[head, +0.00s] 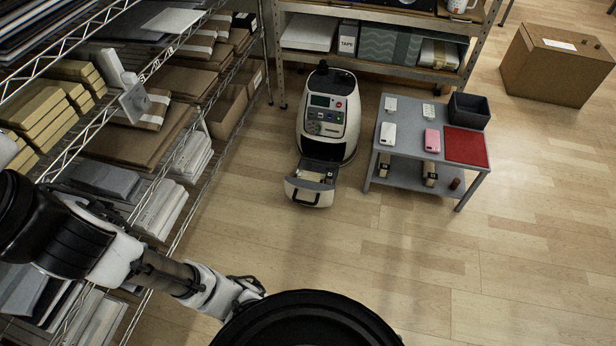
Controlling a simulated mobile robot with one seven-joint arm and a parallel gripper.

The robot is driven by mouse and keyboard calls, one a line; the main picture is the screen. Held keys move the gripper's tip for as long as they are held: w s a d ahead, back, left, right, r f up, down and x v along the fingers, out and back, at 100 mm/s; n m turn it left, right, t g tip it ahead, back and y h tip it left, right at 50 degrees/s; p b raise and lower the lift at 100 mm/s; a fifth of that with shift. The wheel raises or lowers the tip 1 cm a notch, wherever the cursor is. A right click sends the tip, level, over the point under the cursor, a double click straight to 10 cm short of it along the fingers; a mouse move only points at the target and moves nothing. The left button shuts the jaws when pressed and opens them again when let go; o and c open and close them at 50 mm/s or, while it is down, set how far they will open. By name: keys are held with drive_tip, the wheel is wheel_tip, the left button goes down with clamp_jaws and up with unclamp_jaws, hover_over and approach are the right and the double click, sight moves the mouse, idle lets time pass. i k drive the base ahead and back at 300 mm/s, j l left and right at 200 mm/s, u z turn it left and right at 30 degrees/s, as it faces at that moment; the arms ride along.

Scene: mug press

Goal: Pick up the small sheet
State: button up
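I cannot tell for certain which thing is the small sheet. On the low grey table (398,164) lie a flat white piece (388,134), a flat pink piece (432,139) and two small white pieces, one at the back left (391,104) and one further right (429,111). A flat red square (466,146) covers the table's right end. My gripper (250,290) is low in the picture, left of centre, over the floor and well away from the table. Its fingers are small, dark and partly hidden behind my own black round part, so its opening is unclear.
A white press-like machine (331,113) stands left of the table, its front drawer (309,190) pulled out. A dark open bin (469,110) sits on the table. Wire shelving (207,120) fills the left. A cardboard box (556,66) stands far right. The front floor is clear.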

sight(312, 176)
drive_tip(key=i+j+z, duration=0.1)
drive_tip(key=i, duration=0.3)
drive_tip(key=i+j+z, duration=0.15)
drive_tip(key=i, duration=0.25)
drive_tip(key=i+j+z, duration=0.1)
drive_tip(key=i, duration=0.45)
drive_tip(key=i+j+z, duration=0.1)
drive_tip(key=i, duration=0.4)
